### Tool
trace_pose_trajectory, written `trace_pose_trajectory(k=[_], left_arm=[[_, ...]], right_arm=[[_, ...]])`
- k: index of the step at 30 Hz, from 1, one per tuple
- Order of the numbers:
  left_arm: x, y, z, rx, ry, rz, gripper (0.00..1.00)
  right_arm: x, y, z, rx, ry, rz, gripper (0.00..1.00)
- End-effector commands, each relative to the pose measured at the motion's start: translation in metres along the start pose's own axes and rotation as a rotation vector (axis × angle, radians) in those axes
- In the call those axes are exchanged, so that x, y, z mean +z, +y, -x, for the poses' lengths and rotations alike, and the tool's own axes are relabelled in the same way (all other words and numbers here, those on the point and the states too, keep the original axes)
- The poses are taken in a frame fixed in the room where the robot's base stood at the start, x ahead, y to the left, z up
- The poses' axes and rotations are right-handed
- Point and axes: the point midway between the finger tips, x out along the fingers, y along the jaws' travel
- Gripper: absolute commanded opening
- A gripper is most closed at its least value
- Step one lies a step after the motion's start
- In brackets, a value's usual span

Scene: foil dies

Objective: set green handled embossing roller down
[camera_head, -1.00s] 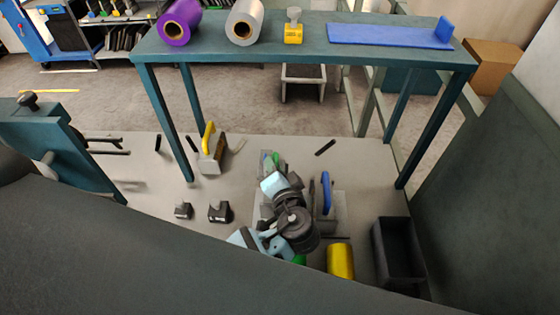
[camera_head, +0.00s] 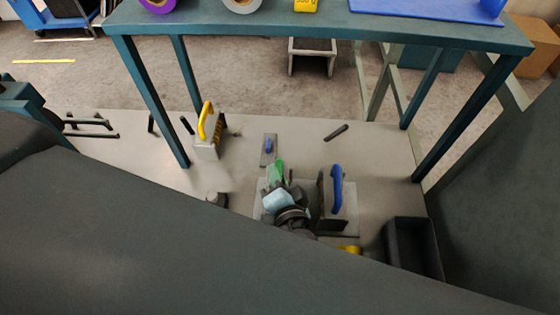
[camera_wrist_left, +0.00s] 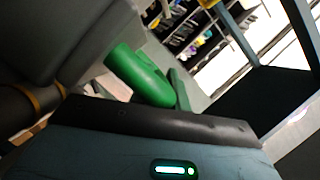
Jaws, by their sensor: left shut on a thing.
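The embossing roller's green handle (camera_head: 276,173) shows near the middle of the bench in the head view. My left gripper (camera_head: 278,188) is shut on it, with the wrist just below it in the picture. The green handle (camera_wrist_left: 140,75) also shows large in the left wrist view, right against the dark edge of the gripper. The roller's working end is hidden or too small to make out. I cannot tell whether the roller touches the bench. My right gripper is in neither view.
A blue-handled tool (camera_head: 337,188) stands upright close to the right of the gripper. A yellow-handled tool (camera_head: 207,148) stands to the left. A small plate with a blue knob (camera_head: 268,160) lies just beyond. A black bin (camera_head: 435,262) is at right. A teal rack (camera_head: 400,32) spans behind.

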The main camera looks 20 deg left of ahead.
Motion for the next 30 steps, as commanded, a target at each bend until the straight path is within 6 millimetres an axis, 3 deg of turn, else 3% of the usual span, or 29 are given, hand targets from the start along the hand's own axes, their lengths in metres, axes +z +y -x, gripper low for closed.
trace_pose_trajectory(k=[13, 14, 18, 30], left_arm=[[0.0003, 0.0013, 0.0012, -0.007, 0.004, 0.007, 0.0], [0.0024, 0.0034, 0.0012, -0.002, 0.001, 0.003, 0.17], [0.0018, 0.0028, 0.0013, -0.003, 0.002, 0.003, 0.36], [-0.0001, 0.0, 0.0014, -0.003, 0.002, 0.003, 0.38]], right_arm=[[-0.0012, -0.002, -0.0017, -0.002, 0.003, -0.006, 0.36], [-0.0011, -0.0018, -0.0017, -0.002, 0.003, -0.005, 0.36], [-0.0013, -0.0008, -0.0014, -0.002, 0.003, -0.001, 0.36], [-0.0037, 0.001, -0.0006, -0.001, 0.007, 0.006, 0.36]])
